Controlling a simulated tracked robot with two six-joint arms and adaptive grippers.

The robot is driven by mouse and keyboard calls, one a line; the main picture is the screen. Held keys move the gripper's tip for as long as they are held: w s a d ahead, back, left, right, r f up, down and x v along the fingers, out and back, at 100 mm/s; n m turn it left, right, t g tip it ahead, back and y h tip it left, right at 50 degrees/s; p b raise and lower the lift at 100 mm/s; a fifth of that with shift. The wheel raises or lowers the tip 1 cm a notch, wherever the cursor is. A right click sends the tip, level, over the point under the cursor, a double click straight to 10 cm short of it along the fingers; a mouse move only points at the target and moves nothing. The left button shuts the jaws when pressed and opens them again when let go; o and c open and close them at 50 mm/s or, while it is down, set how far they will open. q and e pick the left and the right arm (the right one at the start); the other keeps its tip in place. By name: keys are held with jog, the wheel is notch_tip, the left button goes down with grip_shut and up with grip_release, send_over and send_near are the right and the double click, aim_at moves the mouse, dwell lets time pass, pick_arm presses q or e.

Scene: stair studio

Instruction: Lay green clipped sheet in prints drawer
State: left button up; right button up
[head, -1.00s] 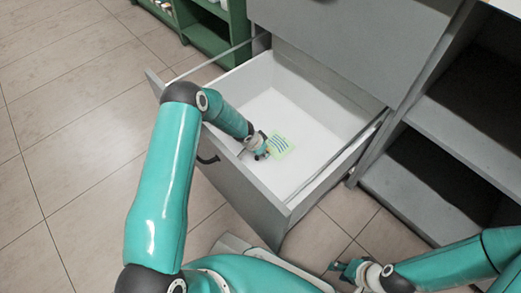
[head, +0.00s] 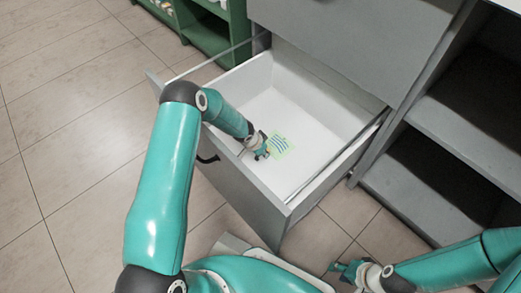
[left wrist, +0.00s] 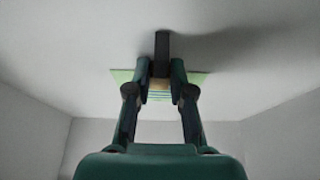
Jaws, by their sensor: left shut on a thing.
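The green clipped sheet (head: 281,146), pale green with blue wavy stripes, is inside the open white-lined prints drawer (head: 310,187), over its floor. I cannot tell whether it touches the floor. My left gripper (head: 262,150) reaches over the drawer front and is shut at the sheet's near left edge. In the left wrist view the fingers (left wrist: 161,80) close on a small tan piece at the sheet (left wrist: 121,76). The fingers hide the sheet's middle there. My right gripper (head: 344,270) is empty, with its fingers apart, low over the floor in front of the cabinet.
The drawer is pulled out of a grey cabinet (head: 335,38). Open grey shelves (head: 440,130) stand at the right. A green shelf unit (head: 207,35) is at the back. Most of the drawer floor is clear, and tiled floor (head: 70,130) lies open at the left.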

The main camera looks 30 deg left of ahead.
pick_arm(q)
jog(key=o, duration=0.9)
jog(key=shift+r, duration=0.1)
jog(key=shift+s+r+p, duration=0.15)
jog(key=shift+r+p, duration=1)
jog(key=shift+r, duration=0.15)
jog(key=shift+r+p, duration=2.05)
jog(key=shift+r, duration=0.6)
